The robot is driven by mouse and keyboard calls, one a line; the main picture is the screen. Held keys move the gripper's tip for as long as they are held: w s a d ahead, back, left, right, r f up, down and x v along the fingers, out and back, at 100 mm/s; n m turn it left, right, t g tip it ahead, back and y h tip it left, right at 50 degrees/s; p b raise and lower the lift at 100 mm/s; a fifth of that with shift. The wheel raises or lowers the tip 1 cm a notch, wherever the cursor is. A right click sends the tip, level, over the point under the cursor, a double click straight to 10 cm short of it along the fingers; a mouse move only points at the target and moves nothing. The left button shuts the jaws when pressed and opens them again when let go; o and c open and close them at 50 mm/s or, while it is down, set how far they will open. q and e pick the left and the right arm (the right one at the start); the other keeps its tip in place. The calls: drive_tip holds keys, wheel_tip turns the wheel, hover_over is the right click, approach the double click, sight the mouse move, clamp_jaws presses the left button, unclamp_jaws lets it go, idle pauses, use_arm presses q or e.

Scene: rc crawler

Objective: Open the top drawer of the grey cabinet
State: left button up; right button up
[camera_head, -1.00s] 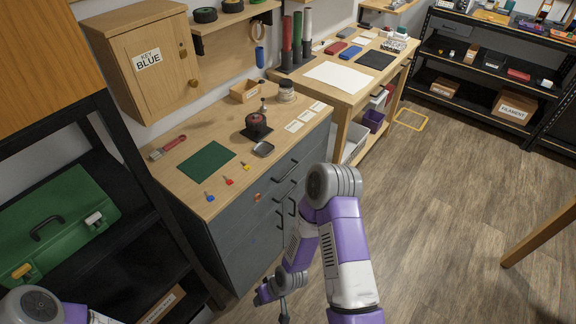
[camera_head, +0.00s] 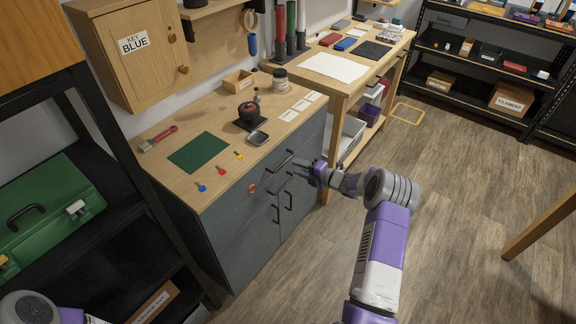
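The grey cabinet (camera_head: 235,235) stands at the centre left under a wooden top. Its top drawer front (camera_head: 306,140) looks flush, and a dark bar handle (camera_head: 279,160) sits on it. A second bar handle (camera_head: 281,186) is just below. My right gripper (camera_head: 299,168) is in front of the cabinet, just right of these two handles, pointing left towards them. Its fingers are small and dark against the front, so I cannot tell their gap or any contact. My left gripper is out of view; only part of my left arm shows at the lower left.
Two upright door handles (camera_head: 288,201) are lower on the cabinet. A small orange round piece (camera_head: 252,188) sits on the front. Coloured keys (camera_head: 221,170), a green mat (camera_head: 198,151) and a red device (camera_head: 247,111) lie on top.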

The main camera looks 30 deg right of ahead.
drive_tip(key=b+x, duration=0.1)
drive_tip(key=x, duration=0.4)
drive_tip(key=shift+w+a+f, duration=0.1)
drive_tip(key=shift+w+a, duration=0.1)
drive_tip(key=shift+w, duration=0.15)
clamp_jaws()
